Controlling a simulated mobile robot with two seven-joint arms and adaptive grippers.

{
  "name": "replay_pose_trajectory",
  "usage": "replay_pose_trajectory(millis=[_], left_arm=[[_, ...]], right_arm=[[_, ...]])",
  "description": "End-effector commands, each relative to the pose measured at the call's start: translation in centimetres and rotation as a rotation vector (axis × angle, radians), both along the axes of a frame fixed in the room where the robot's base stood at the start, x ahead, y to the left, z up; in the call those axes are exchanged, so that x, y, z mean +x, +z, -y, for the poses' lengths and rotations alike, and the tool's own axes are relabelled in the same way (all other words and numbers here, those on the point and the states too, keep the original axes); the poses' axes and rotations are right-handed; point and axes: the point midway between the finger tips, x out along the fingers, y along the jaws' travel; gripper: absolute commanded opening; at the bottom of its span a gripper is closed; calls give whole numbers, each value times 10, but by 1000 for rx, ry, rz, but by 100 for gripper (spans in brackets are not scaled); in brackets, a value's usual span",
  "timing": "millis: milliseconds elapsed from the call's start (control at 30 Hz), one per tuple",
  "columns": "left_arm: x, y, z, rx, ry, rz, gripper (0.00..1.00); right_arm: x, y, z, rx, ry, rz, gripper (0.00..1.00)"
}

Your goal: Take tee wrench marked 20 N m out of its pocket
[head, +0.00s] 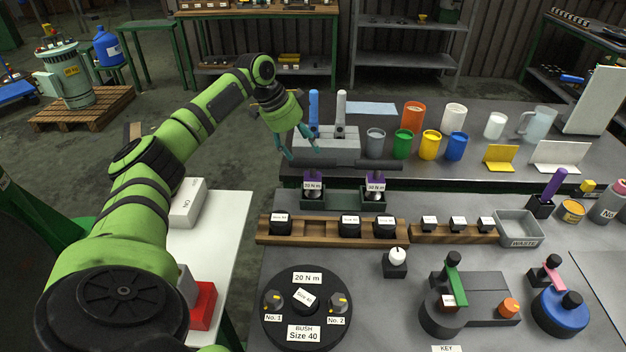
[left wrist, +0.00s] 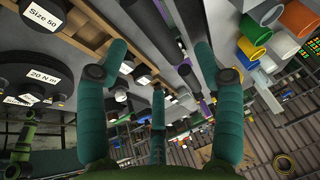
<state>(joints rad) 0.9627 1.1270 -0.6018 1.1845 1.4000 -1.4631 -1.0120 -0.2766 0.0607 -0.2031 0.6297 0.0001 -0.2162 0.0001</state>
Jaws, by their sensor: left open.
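Two tee wrenches with dark crossbars and purple stems stand side by side in dark pockets. The left tee wrench (head: 312,176) has a small label that seems to read 20 N m. The right tee wrench (head: 376,177) has a label that seems to read 30 N m. My left gripper (head: 301,148) is open and empty, its teal fingers just above and behind the left wrench's crossbar. In the left wrist view the three fingers (left wrist: 160,75) are spread with nothing held between them. I cannot tell whether a finger touches the crossbar. My right gripper is not in view.
A grey block (head: 327,143) with upright blue and white handles stands just behind the wrenches. Several coloured cups stand to its right. A wooden rack (head: 332,238) of dark bushes lies in front. A round black fixture (head: 270,330) marked 20 N m is nearer me.

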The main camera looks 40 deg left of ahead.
Motion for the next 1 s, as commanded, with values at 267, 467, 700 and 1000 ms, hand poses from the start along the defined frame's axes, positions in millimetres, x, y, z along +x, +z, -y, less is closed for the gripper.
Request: replay_pose_trajectory(millis=[267,467,700,1000], left_arm=[[4,-27,3,-1,1,-1,68],[12,-47,8,-1,1,-4,68],[23,-78,15,-1,1,0,68],[24,-82,15,1,1,2,56]], right_arm=[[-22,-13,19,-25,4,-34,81],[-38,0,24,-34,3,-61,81],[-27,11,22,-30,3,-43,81],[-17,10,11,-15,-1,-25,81]])
